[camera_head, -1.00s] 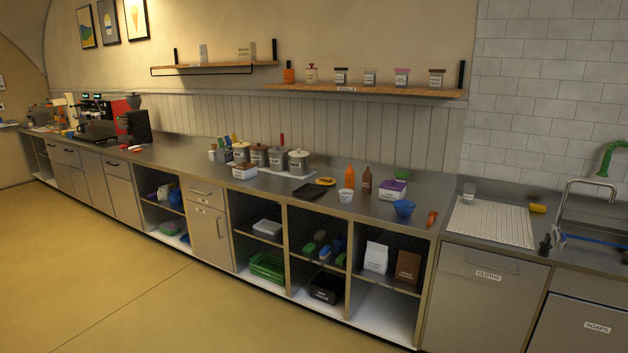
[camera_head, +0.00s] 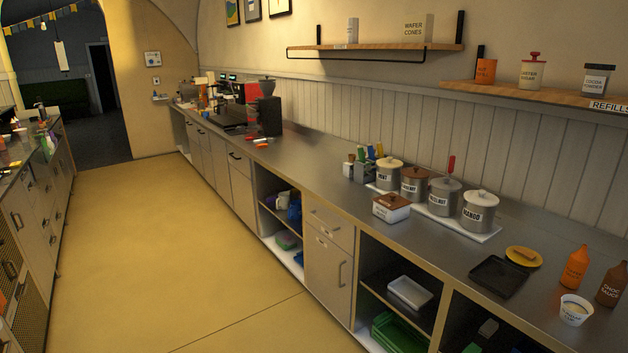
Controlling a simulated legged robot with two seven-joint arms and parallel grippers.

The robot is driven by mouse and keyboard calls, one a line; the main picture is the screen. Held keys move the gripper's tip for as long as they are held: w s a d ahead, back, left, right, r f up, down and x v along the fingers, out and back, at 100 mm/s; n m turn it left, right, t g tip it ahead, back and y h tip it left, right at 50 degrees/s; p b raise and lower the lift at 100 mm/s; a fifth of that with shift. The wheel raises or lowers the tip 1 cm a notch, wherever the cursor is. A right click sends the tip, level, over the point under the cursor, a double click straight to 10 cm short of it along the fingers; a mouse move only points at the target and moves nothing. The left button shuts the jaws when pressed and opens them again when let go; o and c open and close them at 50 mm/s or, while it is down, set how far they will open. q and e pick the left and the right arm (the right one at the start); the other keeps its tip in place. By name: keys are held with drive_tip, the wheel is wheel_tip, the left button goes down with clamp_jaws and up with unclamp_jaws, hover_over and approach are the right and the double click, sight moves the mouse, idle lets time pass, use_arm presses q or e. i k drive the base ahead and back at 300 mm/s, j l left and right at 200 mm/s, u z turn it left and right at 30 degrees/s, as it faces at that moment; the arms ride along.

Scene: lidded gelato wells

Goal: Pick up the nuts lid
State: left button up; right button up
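No lid in view can be read as the nuts lid. A small white box with a brown lid (camera_head: 391,203) sits on the counter in front of the gelato wells; the writing on it is too small to read. Several lidded metal wells stand in a row on a white base: a cream-lidded one (camera_head: 389,174), a brown-lidded one (camera_head: 414,184), a grey-lidded one (camera_head: 445,196) and a cream-lidded one reading MANGO (camera_head: 480,211). A yellow round lid-like disc (camera_head: 523,257) lies to their right. Neither of my grippers is in view.
A black tray (camera_head: 498,276), a white tub (camera_head: 575,310) and orange and brown bottles (camera_head: 574,267) stand on the right of the counter (camera_head: 330,210). A shelf (camera_head: 375,46) hangs above. The yellow floor (camera_head: 200,230) along the cabinets is clear.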

sight(391, 201)
drive_tip(key=i+j+u, duration=0.15)
drive_tip(key=i+u, duration=0.2)
drive_tip(key=i, duration=0.65)
drive_tip(key=i+u, duration=0.35)
drive_tip(key=i, duration=0.6)
drive_tip(key=l, duration=0.1)
